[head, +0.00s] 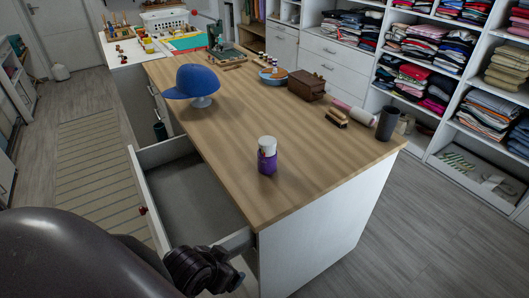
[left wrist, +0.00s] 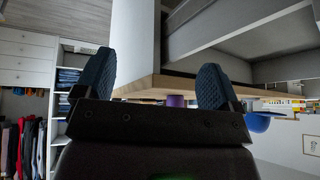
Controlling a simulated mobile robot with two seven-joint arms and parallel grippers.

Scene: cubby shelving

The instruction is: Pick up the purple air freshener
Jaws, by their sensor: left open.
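The purple air freshener (head: 267,158), with a white cap, stands upright on the wooden countertop (head: 240,120) near its front edge. My left gripper (head: 207,270) is low in the head view, in front of the open drawer's near corner and apart from the air freshener. In the left wrist view, which looks upside down, its two fingers (left wrist: 155,88) are spread with nothing between them. Part of the purple air freshener (left wrist: 175,100) shows beyond the gap, past the counter edge (left wrist: 150,85). The rest is hidden behind the gripper body. My right gripper is not in view.
An open empty drawer (head: 192,205) juts out left of the counter. A blue cap on a stand (head: 193,82), a brown box (head: 306,85), a brush (head: 337,118) and a dark cup (head: 387,123) stand farther back. The counter around the air freshener is clear.

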